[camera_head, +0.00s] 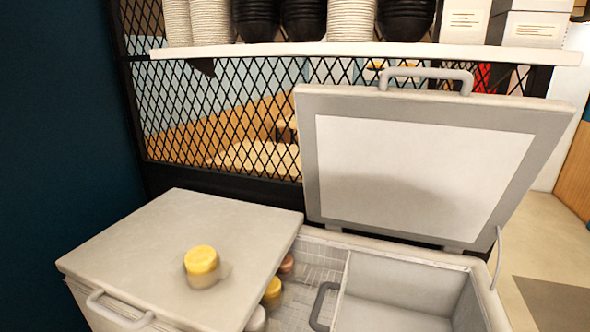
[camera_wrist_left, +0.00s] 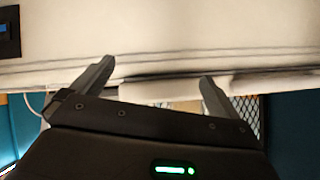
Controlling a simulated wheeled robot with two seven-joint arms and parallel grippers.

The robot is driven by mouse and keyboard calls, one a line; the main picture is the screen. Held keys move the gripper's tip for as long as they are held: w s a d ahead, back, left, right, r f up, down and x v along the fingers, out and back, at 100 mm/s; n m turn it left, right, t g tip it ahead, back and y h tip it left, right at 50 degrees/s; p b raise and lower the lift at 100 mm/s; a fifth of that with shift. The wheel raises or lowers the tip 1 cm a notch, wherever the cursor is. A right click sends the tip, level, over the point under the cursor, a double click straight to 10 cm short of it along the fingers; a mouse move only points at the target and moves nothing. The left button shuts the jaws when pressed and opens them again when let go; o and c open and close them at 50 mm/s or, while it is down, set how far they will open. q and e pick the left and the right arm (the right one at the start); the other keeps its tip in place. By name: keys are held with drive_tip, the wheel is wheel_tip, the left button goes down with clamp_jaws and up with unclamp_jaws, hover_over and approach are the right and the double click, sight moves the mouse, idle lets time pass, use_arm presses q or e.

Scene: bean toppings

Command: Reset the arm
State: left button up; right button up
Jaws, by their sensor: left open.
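My left gripper (camera_wrist_left: 152,82) is in the left wrist view, with its two dark fingers spread wide and nothing between them. Beyond the fingers is a pale, seamed surface that I cannot identify for certain. Neither of my arms shows in the head view. A yellow-topped jar (camera_head: 201,266) stands upright on the closed left lid (camera_head: 130,235) of the white chest, apart from any gripper.
The chest's right lid (camera_head: 335,170) stands raised. Inside are a wire basket (camera_head: 322,262), more jars such as a yellow one (camera_head: 272,289), and a grey handle (camera_head: 317,308). A shelf (camera_head: 290,50) with stacked bowls and cups runs above, before black mesh.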

use_arm(q)
drive_tip(key=s+d+f+n+g+y, duration=0.1)
drive_tip(key=s+f+n+g, duration=0.15)
drive_tip(key=s, duration=0.65)
drive_tip(key=s+d+f+n+g+y, duration=0.1)
drive_tip(key=s+f+n+g, duration=0.2)
drive_tip(key=s, duration=0.7)
wheel_tip(320, 180, down, 28)
drive_tip(key=s+r+m+g, duration=0.1)
drive_tip(key=s+g, duration=0.1)
drive_tip(key=g, duration=0.1)
drive_tip(key=s+a+f+g, duration=0.1)
drive_tip(key=s+a+f, duration=0.1)
drive_tip(key=s+f, duration=1.3)
drive_tip(key=shift+s+a, duration=0.4)
drive_tip(key=shift+s, duration=0.15)
drive_tip(key=shift+m, duration=0.25)
